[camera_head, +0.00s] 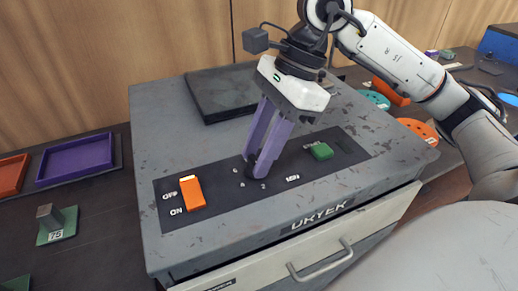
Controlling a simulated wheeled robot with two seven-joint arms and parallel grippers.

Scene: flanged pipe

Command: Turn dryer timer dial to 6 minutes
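The dryer (375,180) is a scuffed grey box with a dark control strip (225,196) on top. The timer dial (255,166) is small and dark, with white marks around its near side, too small to read. It is mostly hidden by my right gripper (257,163). That gripper reaches down from above, tilted, its two purple fingers close together at the dial and appearing shut on it. The dial's pointer cannot be seen. My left gripper is not in view.
An orange switch (192,193) sits left of the dial, and a green button (320,151) sits right of it. A dark flat plate (215,97) lies at the back of the dryer top. A drawer handle (320,262) sticks out in front. Purple (75,160) and orange trays lie left.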

